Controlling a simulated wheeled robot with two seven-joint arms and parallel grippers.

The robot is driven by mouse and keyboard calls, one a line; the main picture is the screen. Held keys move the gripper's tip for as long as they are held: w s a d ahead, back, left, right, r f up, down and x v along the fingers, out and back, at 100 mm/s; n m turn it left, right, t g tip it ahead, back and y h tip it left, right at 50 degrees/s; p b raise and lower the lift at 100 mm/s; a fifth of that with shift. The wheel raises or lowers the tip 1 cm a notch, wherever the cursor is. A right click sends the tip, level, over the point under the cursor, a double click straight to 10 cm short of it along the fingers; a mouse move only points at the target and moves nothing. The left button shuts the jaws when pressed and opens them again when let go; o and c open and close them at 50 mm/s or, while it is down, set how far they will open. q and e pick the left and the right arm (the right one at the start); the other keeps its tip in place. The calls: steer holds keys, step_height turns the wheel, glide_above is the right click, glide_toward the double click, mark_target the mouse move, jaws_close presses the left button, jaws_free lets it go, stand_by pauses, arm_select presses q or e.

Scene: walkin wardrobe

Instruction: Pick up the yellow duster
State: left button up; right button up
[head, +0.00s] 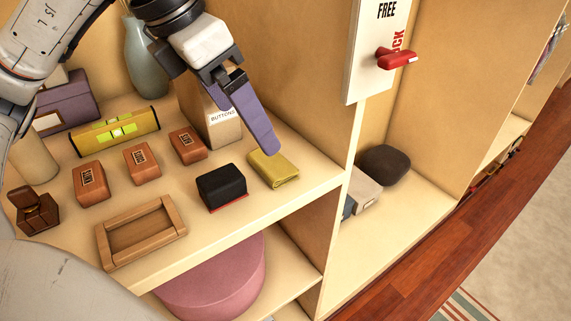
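The yellow duster (272,168) is a small folded cloth. It lies on the wooden shelf near its front right edge, just right of a black block-shaped object. My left gripper (268,148) reaches in from the upper left, its purple fingers pointing down toward the duster. The fingertips appear at or just above the far edge of the duster, and I cannot tell whether they touch it. The fingers overlap from this angle, so their gap is hidden. My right gripper is not in view.
A black block (221,187) with a red base sits close left of the duster. A box marked "BUTTONS" (222,128) stands behind. Several brown blocks, a wooden frame (142,246) and a yellow level-like object (115,131) fill the left. An upright panel (343,150) bounds the right.

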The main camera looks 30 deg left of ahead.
mark_target(267, 159)
arm_select(q)
steer(key=b+x, duration=0.1)
steer(key=x, duration=1)
steer(key=shift+w+a, duration=0.15)
steer(key=shift+w, duration=0.05)
steer(key=c, duration=1.2)
step_height(267, 159, up, 10)
steer(key=shift+p, duration=0.75)
steer(key=shift+o, duration=1.4)
steer(key=shift+c, duration=0.6)
